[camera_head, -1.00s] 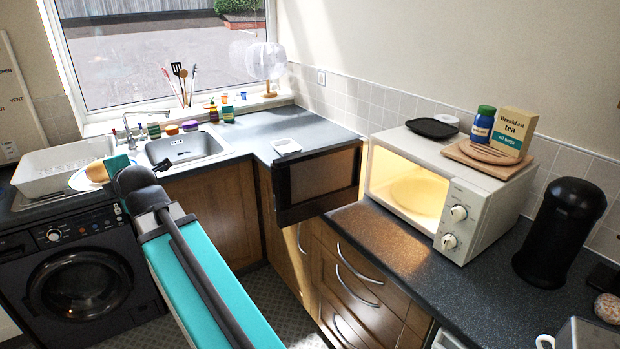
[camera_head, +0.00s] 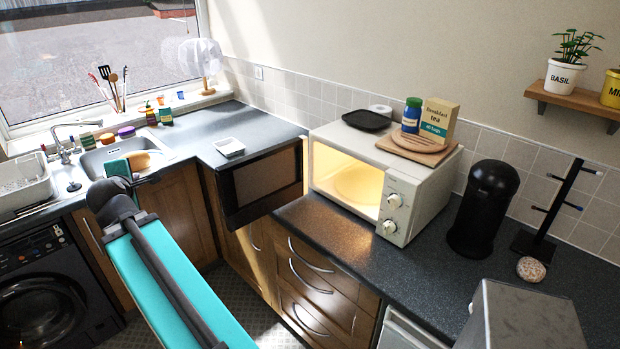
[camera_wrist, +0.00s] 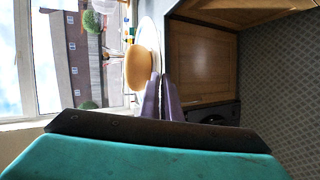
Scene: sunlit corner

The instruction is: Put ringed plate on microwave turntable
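In the wrist view my gripper (camera_wrist: 161,82) has its fingers closed on the edge of the plate (camera_wrist: 153,38), whose white rim is seen nearly edge-on. A tan rounded patch shows on its left side; I cannot tell its nature, and no ring is clear. In the head view the plate's tan part (camera_head: 151,160) shows in front of the sink, beside my gripper (camera_head: 122,167), partly hidden by it. The white microwave (camera_head: 400,165) stands on the right counter with its door (camera_head: 265,182) open to the left. The turntable (camera_head: 357,184) lies in its lit, empty cavity.
A black tray (camera_head: 367,120), wooden board (camera_head: 417,150), blue jar (camera_head: 412,115) and tea box (camera_head: 438,121) sit on the microwave. A black canister (camera_head: 483,205) stands to its right. A white dish (camera_head: 229,147) lies near the door. The counter before the microwave is clear.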

